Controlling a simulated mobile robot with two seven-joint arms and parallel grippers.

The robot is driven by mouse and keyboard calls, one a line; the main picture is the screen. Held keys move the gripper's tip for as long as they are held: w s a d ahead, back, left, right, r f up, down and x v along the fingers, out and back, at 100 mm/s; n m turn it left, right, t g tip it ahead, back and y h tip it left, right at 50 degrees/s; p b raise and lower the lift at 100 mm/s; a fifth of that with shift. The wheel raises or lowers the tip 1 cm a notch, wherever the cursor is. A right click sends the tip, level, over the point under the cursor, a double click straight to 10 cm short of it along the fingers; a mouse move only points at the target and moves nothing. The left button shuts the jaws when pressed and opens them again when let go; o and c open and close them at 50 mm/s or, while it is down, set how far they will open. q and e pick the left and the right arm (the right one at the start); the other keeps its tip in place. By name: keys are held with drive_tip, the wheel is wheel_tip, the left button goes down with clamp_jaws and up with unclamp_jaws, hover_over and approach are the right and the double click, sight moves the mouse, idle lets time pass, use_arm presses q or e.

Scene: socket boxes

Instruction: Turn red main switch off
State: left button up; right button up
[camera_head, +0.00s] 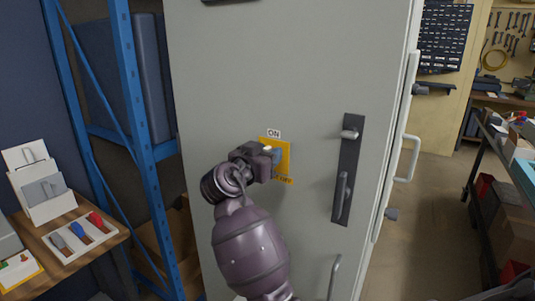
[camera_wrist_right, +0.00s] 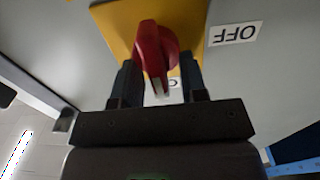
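The red main switch (camera_wrist_right: 154,48) is a rotary knob on a yellow plate, seen in the right wrist view. Its narrow handle points toward the partly hidden ON label (camera_wrist_right: 173,83). The OFF label (camera_wrist_right: 235,33) is beside the plate. In the head view the yellow plate (camera_head: 284,148) is on the grey cabinet door, and my gripper hides the knob. My right gripper (camera_head: 274,158) is at the plate. The wrist view shows its two dark fingers (camera_wrist_right: 160,82) open, one on each side of the handle, with visible gaps. My left gripper is not in view.
The grey cabinet door (camera_head: 260,60) has a dark handle plate (camera_head: 347,170) to the right of the switch. A blue shelf frame (camera_head: 135,120) stands left of the cabinet. A wooden table (camera_head: 60,250) with a tray of tools is at the far left. A workbench (camera_head: 505,150) is at the right.

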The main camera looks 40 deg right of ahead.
clamp_jaws()
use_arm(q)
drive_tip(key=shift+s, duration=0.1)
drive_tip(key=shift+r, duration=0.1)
